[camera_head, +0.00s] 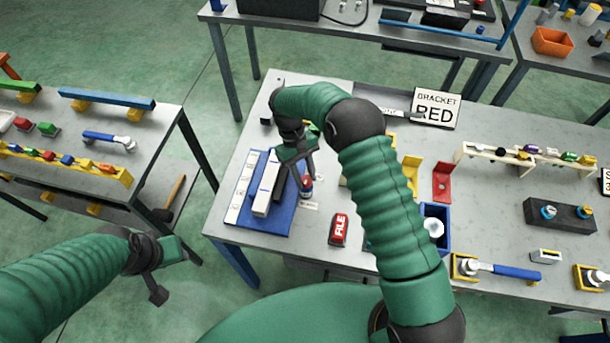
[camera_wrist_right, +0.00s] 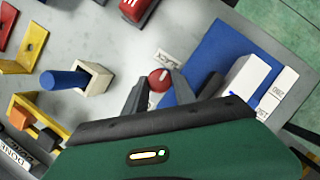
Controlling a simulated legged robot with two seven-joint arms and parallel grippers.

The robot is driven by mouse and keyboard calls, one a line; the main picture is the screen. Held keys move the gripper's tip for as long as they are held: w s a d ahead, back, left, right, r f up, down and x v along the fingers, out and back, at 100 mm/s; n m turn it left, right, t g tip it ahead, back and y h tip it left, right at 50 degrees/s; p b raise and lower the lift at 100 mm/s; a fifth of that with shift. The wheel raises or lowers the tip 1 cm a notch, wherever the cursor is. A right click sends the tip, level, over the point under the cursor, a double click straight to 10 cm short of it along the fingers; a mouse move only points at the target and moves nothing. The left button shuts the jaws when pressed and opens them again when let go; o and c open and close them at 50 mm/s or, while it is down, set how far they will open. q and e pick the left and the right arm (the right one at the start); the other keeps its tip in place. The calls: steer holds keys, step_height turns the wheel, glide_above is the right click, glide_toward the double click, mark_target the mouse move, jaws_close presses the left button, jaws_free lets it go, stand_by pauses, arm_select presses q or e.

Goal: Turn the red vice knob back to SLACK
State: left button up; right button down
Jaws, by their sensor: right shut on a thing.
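The red vice knob (camera_wrist_right: 160,79) sits between the two fingertips of my right gripper (camera_wrist_right: 158,86) in the right wrist view, and the fingers are shut on it. In the head view the knob (camera_head: 307,183) shows its red top below my right gripper (camera_head: 304,176), at the right edge of the blue vice base (camera_head: 262,218). A small white label (camera_wrist_right: 168,58) lies beside the knob; its lettering is too small to read surely. The knob's pointer is not clear. My left gripper (camera_head: 177,277) hangs at the lower left, empty, its fingers apart.
A white block (camera_head: 266,189) lies on the blue base. A red FILE block (camera_head: 339,229) stands nearby. A yellow bracket (camera_head: 411,172), a red bracket (camera_head: 442,183) and a blue bin (camera_head: 445,228) are to the right. A side bench (camera_head: 150,150) stands left, across a floor gap.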

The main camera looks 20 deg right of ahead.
steer(key=shift+w+r, duration=0.1)
steer(key=shift+w, duration=0.1)
steer(key=c, duration=1.4)
jaws_free()
steer(key=o, duration=0.4)
steer(key=shift+s, duration=0.1)
steer(key=shift+v, duration=8.35)
